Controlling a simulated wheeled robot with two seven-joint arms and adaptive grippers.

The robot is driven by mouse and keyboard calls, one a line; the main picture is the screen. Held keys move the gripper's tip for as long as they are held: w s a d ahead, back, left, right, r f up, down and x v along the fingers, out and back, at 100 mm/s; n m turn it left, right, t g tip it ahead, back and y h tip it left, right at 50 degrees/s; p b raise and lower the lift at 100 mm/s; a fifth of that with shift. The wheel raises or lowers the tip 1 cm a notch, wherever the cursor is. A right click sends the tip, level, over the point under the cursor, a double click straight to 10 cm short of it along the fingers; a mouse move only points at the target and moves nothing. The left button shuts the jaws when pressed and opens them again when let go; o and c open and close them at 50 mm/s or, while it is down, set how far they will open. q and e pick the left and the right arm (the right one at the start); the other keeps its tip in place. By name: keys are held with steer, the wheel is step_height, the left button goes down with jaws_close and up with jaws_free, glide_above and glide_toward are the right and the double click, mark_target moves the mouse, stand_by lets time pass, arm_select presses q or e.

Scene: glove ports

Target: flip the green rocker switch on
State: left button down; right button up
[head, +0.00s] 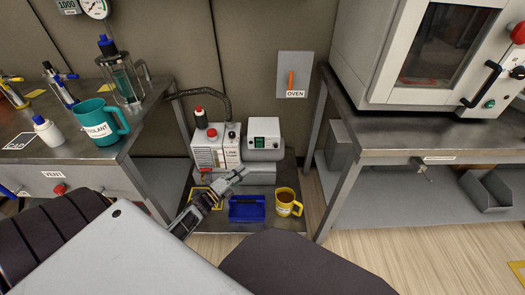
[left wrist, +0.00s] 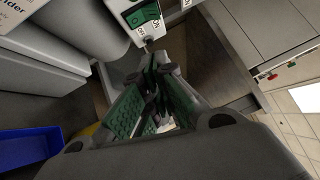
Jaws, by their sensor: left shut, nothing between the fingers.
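The green rocker switch (head: 260,140) sits on the front of a small white box (head: 273,126) on the low shelf between the benches. In the left wrist view the green rocker (left wrist: 143,15) shows at the top edge, with lettering beside it; I cannot tell its on or off position. My left gripper (head: 239,175) is shut and empty, below and slightly left of the switch, apart from it. In the left wrist view its fingers (left wrist: 157,72) are together, pointing toward the area just below the white box. My right gripper is not in view.
A white pump-like unit (head: 208,150) stands left of the switch box. A blue bin (head: 247,209) and a yellow mug (head: 286,203) stand in front. Bench legs flank the shelf on both sides. An orange OVEN lever (head: 291,79) is on the wall above.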

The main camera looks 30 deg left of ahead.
mark_target(259, 144)
arm_select(q)
steer(key=shift+w, duration=0.15)
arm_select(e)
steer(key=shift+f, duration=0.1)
